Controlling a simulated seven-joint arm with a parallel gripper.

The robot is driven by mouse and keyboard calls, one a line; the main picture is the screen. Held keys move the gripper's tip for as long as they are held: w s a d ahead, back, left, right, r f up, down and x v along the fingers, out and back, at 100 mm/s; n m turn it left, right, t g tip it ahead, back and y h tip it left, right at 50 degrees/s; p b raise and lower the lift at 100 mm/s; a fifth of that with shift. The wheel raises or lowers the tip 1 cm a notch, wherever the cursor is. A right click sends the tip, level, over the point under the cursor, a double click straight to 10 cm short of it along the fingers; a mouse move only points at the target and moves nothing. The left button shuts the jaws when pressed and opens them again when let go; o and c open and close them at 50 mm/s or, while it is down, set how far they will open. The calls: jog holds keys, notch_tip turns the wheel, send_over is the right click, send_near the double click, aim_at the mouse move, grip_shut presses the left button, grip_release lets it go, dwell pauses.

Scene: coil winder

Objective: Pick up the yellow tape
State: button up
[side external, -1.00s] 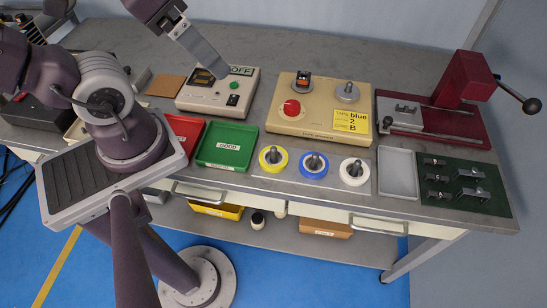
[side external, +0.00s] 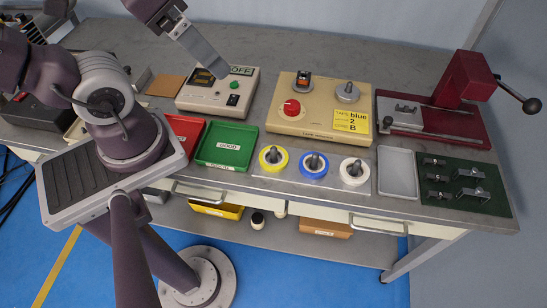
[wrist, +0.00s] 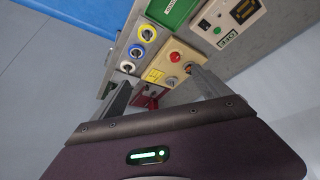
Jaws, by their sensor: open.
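The yellow tape (side external: 273,159) is a ring around a dark peg, at the left of a row of three rolls on a grey plate at the bench's front. It also shows in the wrist view (wrist: 147,33), at the top of the row. The blue tape (side external: 314,165) and white tape (side external: 354,171) sit on pegs to its right. My gripper (side external: 222,72) is high above the back of the bench, near the control box and well away from the yellow tape. In the wrist view its two fingers (wrist: 160,90) are spread apart with nothing between them.
A beige tape machine (side external: 322,108) with a red knob and yellow label stands behind the rolls. A green tray (side external: 227,146) and red tray (side external: 184,133) lie to their left. A grey tray (side external: 397,174) and red press (side external: 462,85) are to the right.

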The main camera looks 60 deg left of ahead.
jog(key=m+g+y, duration=0.1)
jog(key=m+g, duration=0.4)
jog(key=m, duration=0.8)
send_over(274, 147)
jog(key=a, duration=0.2)
notch_tip(274, 147, down, 18)
jog(key=d+f, duration=0.1)
jog(key=d+f+m, duration=0.1)
jog(key=f, duration=0.1)
jog(key=d+f+m+h, duration=0.1)
jog(key=f, duration=0.1)
jog(key=shift+w+d+f+g, duration=0.15)
jog(key=shift+d+f+g, duration=0.05)
jog(key=shift+g, duration=0.1)
jog(key=f, duration=0.3)
jog(key=a+f, duration=0.1)
jog(key=f, duration=0.2)
jog(key=shift+s+a+f, duration=0.15)
jog(key=shift+s+f, duration=0.05)
jog(key=shift+f, duration=0.15)
jog(key=c, duration=1.5)
